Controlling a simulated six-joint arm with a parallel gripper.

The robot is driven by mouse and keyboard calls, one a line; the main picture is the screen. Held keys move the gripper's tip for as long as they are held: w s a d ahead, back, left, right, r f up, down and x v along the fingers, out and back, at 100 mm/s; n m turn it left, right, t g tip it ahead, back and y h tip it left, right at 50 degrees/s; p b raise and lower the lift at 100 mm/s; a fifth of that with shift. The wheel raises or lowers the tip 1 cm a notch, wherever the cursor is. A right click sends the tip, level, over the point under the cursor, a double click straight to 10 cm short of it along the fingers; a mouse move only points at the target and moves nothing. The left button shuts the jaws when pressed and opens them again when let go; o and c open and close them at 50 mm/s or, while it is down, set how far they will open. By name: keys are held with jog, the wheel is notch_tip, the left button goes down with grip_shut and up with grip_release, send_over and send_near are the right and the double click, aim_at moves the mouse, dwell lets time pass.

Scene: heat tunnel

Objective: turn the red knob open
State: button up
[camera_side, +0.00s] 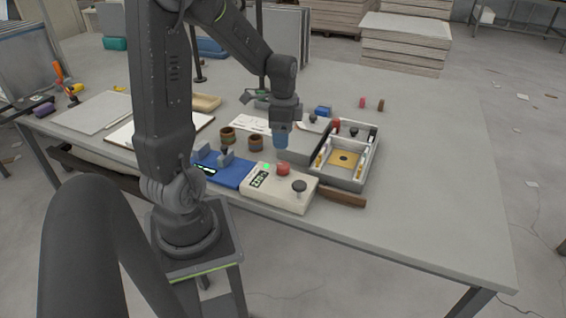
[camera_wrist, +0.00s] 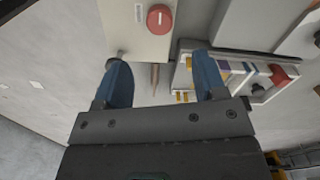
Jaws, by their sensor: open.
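A red knob (camera_side: 283,169) sits on top of a cream control box (camera_side: 262,190) near the front edge of the table. In the wrist view this round knob (camera_wrist: 160,18) bears a pale line and lies beyond my fingertips. A second red knob (camera_side: 336,125) is on the grey open-topped unit (camera_side: 364,178) to the right; it also shows at the right of the wrist view (camera_wrist: 281,75). My gripper (camera_side: 281,142) has blue fingers and hangs above and behind the cream box. In the wrist view its fingers (camera_wrist: 160,59) are apart with nothing between them.
A dark knob (camera_side: 299,186) stands beside the red one on the cream box. A blue device (camera_side: 228,170) lies to its left and a brown bar (camera_side: 343,197) to its right. Brown rings (camera_side: 256,143) stand behind. The table's front right is clear.

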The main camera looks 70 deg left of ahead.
aim_at(283, 165)
notch_tip(283, 165, down, 10)
jog(key=shift+r, duration=0.15)
dwell(0.3)
jog(key=c, duration=0.9)
